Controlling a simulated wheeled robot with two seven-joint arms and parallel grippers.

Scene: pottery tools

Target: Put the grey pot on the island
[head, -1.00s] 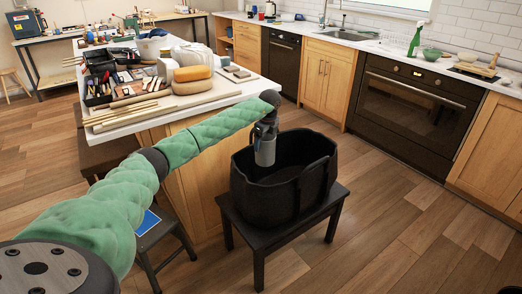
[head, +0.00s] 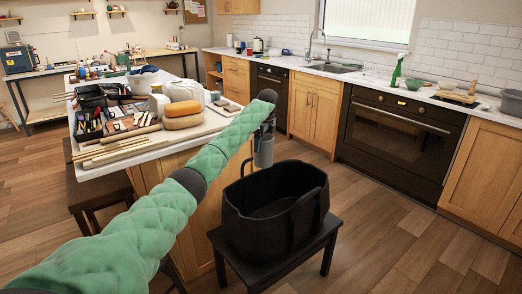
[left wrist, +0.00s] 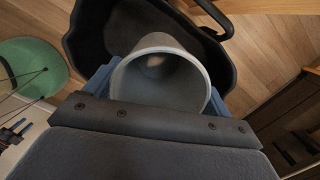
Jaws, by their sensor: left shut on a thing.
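A grey pot (head: 264,152) hangs from my left gripper (head: 266,137) above the black tub. In the left wrist view the open round mouth of the pot (left wrist: 160,88) faces the camera, with a blue finger on either side of it. My left gripper is shut on the pot. The island (head: 170,152) stands to the left of the pot, its white top crowded with pottery tools. My right gripper is in neither view.
The black tub (head: 300,215) stands on a dark stool (head: 325,240) beside the island. The island carries wooden sticks (head: 118,150), a tool tray and tan and white blocks (head: 183,108). Its right edge near a small cup (head: 215,96) has some bare top.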

